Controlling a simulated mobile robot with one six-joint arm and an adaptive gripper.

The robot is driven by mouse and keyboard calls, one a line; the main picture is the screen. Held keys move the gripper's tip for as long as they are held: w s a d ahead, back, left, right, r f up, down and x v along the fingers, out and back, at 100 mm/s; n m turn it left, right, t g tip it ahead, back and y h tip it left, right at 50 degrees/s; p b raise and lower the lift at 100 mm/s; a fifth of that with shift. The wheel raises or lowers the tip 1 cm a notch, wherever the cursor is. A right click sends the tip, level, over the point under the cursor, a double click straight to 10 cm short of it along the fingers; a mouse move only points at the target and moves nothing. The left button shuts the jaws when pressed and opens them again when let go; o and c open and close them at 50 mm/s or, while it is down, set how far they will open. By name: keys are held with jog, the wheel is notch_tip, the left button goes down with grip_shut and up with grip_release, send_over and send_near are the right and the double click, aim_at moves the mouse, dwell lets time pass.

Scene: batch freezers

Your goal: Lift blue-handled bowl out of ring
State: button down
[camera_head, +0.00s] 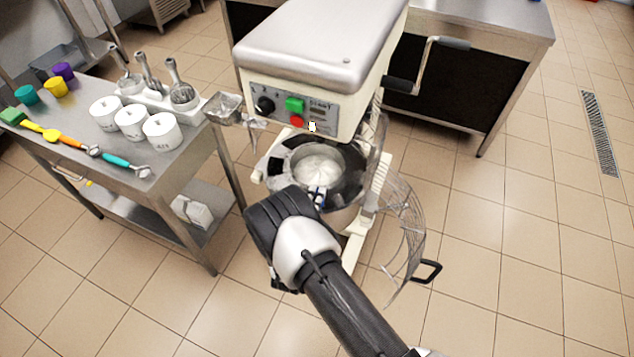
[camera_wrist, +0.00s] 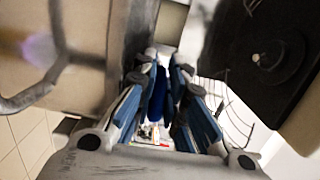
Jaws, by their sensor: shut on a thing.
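The steel bowl (camera_head: 344,217) is at the mixer, under its head, with pale content (camera_head: 318,167) inside. It looks upright; I cannot tell whether it rests in the ring or is raised from it. My gripper (camera_head: 318,196) is at the bowl's near side, mostly hidden by my wrist. In the wrist view my gripper (camera_wrist: 164,72) has its two fingers close together around a dark blue handle (camera_wrist: 157,97). The ring is hard to separate from the bowl and the mixer parts.
The mixer (camera_head: 310,75) has its wire guard (camera_head: 405,235) swung out to the right. A steel table (camera_head: 185,165) stands at the left with white tubs (camera_head: 131,121), scoops and colored cups. A steel counter (camera_head: 510,30) stands behind. The floor at the right is clear.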

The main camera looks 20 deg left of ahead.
notch_tip(320, 180, up, 11)
jog(key=p, duration=0.3)
jog(key=shift+w, duration=0.15)
jog(key=shift+f, duration=0.15)
